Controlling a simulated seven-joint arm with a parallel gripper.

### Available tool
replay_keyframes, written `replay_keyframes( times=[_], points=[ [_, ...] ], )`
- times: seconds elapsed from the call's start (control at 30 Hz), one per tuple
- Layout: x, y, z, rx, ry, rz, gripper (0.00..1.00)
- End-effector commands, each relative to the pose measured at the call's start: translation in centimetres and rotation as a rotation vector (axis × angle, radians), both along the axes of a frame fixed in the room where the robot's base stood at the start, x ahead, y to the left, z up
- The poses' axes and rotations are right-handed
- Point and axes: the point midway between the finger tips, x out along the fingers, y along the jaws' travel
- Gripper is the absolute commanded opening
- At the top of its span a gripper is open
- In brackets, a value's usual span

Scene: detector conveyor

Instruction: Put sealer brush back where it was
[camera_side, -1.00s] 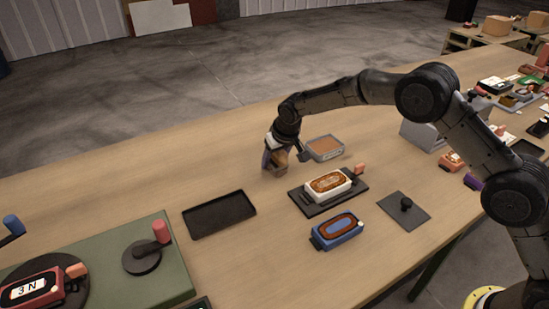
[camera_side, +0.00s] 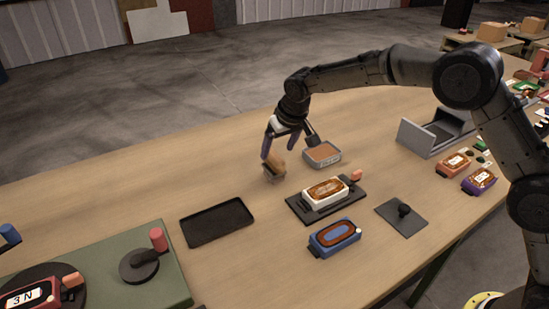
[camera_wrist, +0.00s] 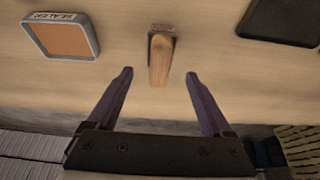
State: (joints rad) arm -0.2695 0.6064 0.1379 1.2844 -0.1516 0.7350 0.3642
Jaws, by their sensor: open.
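The sealer brush (camera_side: 273,168) has a wooden handle and stands on the table, left of the sealer tray. In the wrist view the brush (camera_wrist: 160,58) lies ahead of and between my fingertips, with clear gaps on both sides. My gripper (camera_side: 279,148) is open and empty, above and behind the brush in the side view; its two purple fingers also show in the wrist view (camera_wrist: 158,75). The grey sealer tray (camera_side: 322,154) holds an orange-brown pad, and its "SEALER" label shows in the wrist view (camera_wrist: 62,36).
A white-cased device (camera_side: 326,192) sits on a black plate, with a blue device (camera_side: 335,237) in front. A black empty tray (camera_side: 217,221) lies to the left.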

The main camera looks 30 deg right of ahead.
Motion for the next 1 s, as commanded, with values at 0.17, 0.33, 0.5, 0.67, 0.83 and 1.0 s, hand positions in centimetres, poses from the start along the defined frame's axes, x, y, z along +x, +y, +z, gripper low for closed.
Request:
replay_keyframes(
  times=[0.17, 0.33, 0.5, 0.67, 0.83, 1.0],
  points=[
    [-0.9, 0.0, 2.1, 0.001, 0.0, 0.0, 0.85],
    [-1.2, 0.0, 2.7, 0.001, 0.0, 0.0, 0.85],
    [-1.2, 0.0, 2.8, 0.0, 0.0, 0.0, 0.85],
    [-2.6, -1.1, 4.7, 0.002, -0.007, -0.002, 0.85],
    [-8.1, -4.6, 10.0, 0.005, -0.024, -0.006, 0.85],
    [-16.1, -8.3, 14.1, 0.005, -0.039, -0.008, 0.85]
  ],
)
